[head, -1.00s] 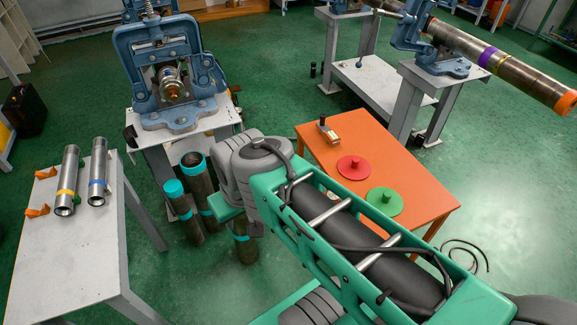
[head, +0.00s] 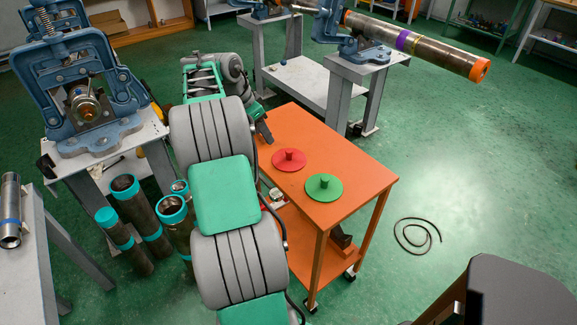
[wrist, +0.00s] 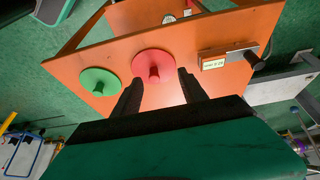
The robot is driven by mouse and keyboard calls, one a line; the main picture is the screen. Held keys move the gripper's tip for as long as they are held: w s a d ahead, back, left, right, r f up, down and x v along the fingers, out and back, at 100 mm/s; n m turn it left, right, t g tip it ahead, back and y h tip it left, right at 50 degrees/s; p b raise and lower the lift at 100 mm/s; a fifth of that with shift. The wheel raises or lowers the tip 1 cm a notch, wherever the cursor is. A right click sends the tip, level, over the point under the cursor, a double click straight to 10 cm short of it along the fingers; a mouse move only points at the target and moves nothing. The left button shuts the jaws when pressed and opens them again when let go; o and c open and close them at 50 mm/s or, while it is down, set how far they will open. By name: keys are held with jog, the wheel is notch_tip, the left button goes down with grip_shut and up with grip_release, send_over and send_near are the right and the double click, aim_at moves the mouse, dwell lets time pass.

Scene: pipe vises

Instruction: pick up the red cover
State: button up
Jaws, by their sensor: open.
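The red cover (head: 289,160) is a flat round disc with a short central knob. It lies on the orange cart top (head: 330,205), beside a similar green cover (head: 324,187). My gripper (head: 265,133) is at the cart's far left edge, close to the red cover; the arm hides part of it. In the wrist view, my gripper (wrist: 158,82) has its two dark fingers spread and empty. The red cover (wrist: 153,67) with its knob shows just beyond and between the fingertips, and the green cover (wrist: 99,82) is to its left. I cannot tell the gripper's height above the top.
A small block with a handle (wrist: 226,56) lies on the cart, right of the red cover in the wrist view. Capped pipes (head: 140,215) stand on the floor left of my arm. A blue vise (head: 85,90) is at left. Open floor with a cable lies right.

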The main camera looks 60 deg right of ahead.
aim_at(289, 150)
jog(key=s+d+f+m, duration=0.1)
jog(key=s+d+f, duration=0.1)
jog(key=f, duration=0.1)
jog(key=s+d+f+m+b, duration=0.1)
jog(key=s+d+f, duration=0.1)
jog(key=f, duration=0.2)
jog(key=s+d+f+m, duration=0.1)
jog(key=s+d+f, duration=0.1)
jog(key=f, duration=0.1)
jog(key=shift+s+f+g+y, duration=0.1)
jog(key=shift+f+g+y, duration=0.05)
jog(key=shift+g+y, duration=0.2)
grip_shut()
